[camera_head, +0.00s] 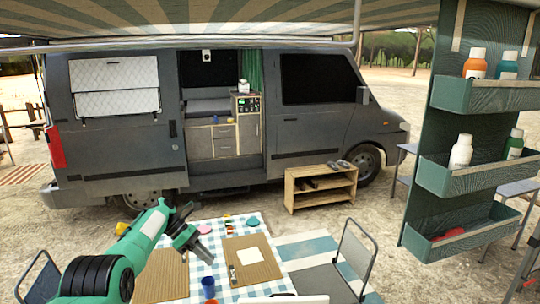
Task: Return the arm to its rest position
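My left arm, green with black joints, comes in from the lower left. Its gripper (200,231) is raised over the table's far left part, with its two dark fingers spread apart. I see nothing between the fingers. My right gripper is not in view.
Below is a table with a blue-checked cloth (228,275), brown boards (256,257), a pink disc (204,229) and a blue cup (208,286). A folding chair (352,262) stands right of it. A green shelf rack (420,150) with bottles stands at right. Behind are a wooden shelf (291,190) and a grey van (310,128).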

